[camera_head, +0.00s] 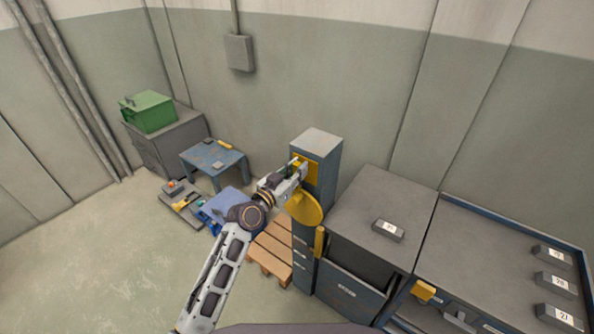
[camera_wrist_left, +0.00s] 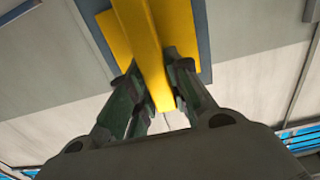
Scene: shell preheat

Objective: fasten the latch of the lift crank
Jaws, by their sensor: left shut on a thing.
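The lift crank stands on a blue column (camera_head: 316,140) with a grey top, near the middle of the head view. A yellow plate (camera_head: 313,163) is on the upper part of the column, and a yellow disc (camera_head: 307,208) shows below it. My left gripper (camera_head: 299,170) is at the yellow plate. In the left wrist view its two fingers (camera_wrist_left: 157,95) are closed on either side of a yellow bar (camera_wrist_left: 150,55), apparently the latch. Part of the bar is hidden by the fingers. How far the latch is turned cannot be told. My right gripper is not in view.
A grey cabinet (camera_head: 375,215) stands right of the column, with a workbench (camera_head: 480,245) beyond it. A wooden pallet (camera_head: 270,255) lies at the column's foot. A blue table (camera_head: 205,158) and a green box (camera_head: 150,112) are at the left. The floor at left is clear.

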